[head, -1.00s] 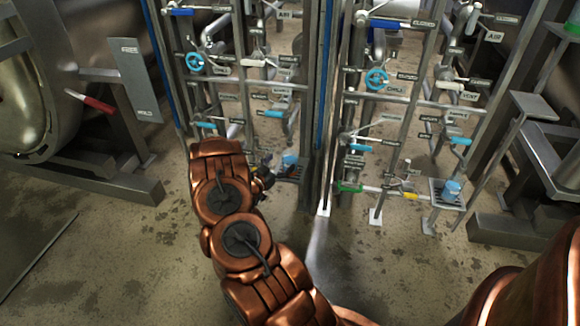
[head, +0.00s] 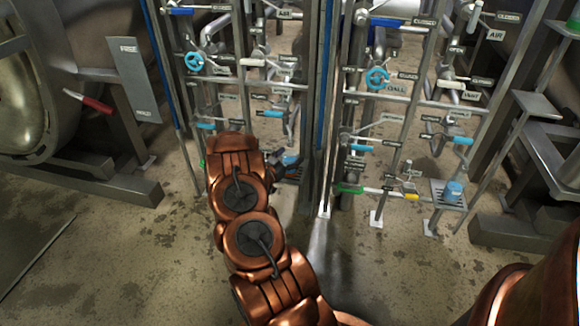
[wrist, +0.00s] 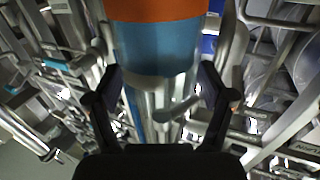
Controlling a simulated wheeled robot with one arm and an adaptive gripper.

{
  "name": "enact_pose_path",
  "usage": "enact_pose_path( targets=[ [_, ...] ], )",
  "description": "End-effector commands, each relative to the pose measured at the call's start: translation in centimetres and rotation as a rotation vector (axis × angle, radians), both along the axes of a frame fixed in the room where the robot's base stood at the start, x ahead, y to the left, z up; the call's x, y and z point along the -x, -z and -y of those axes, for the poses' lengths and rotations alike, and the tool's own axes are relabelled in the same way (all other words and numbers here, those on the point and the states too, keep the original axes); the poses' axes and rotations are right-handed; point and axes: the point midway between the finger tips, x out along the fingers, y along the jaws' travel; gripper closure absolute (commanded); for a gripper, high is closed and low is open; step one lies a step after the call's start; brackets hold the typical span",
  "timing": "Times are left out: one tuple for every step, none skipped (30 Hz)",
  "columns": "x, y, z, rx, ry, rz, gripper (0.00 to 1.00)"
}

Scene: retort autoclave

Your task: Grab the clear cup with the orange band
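In the wrist view, the cup (wrist: 157,48) fills the top middle. It has an orange band (wrist: 158,9) across its upper part, and its lower part looks blue and see-through. Its top is cut off by the frame edge. My gripper (wrist: 160,80) has its two dark fingers apart, one at each side of the cup's lower end. Whether the pads touch the cup is not clear. In the head view, my gripper (head: 285,166) is at the lower part of the left pipe rack, by a small shelf. No orange band shows there.
Pipe racks with valves (head: 377,79) stand close ahead. A second small shelf on the right holds a blue container (head: 454,191). A vessel with a red handle (head: 98,104) is at the left. The floor (head: 110,240) in front is open.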

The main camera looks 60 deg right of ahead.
Motion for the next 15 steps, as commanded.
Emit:
enact_pose_path(
  targets=[
    [-0.01, 0.00, -0.01, 0.000, 0.000, 0.000, 0.28],
    [-0.01, 0.00, -0.01, 0.000, 0.000, 0.000, 0.31],
    [-0.01, 0.00, -0.01, 0.000, 0.000, 0.000, 0.35],
    [0.00, 0.01, -0.01, 0.000, 0.000, 0.000, 0.39],
    [0.00, 0.01, -0.01, 0.000, 0.000, 0.000, 0.42],
    [0.00, 0.02, -0.01, 0.000, 0.000, 0.000, 0.46],
    [0.00, 0.02, -0.01, 0.000, 0.000, 0.000, 0.49],
    [0.00, 0.02, -0.01, 0.000, 0.000, 0.000, 0.52],
    [0.00, 0.02, -0.01, 0.000, 0.000, 0.000, 0.56],
    [0.00, 0.02, -0.01, 0.000, 0.000, 0.000, 0.59],
    [0.00, 0.02, -0.01, 0.000, 0.000, 0.000, 0.63],
    [0.00, 0.02, -0.01, 0.000, 0.000, 0.000, 0.67],
    [0.00, 0.02, -0.01, 0.000, 0.000, 0.000, 0.70],
    [0.01, 0.03, -0.02, -0.001, 0.000, 0.000, 0.73],
    [0.01, 0.03, -0.02, -0.001, 0.000, 0.000, 0.77]
  ],
)
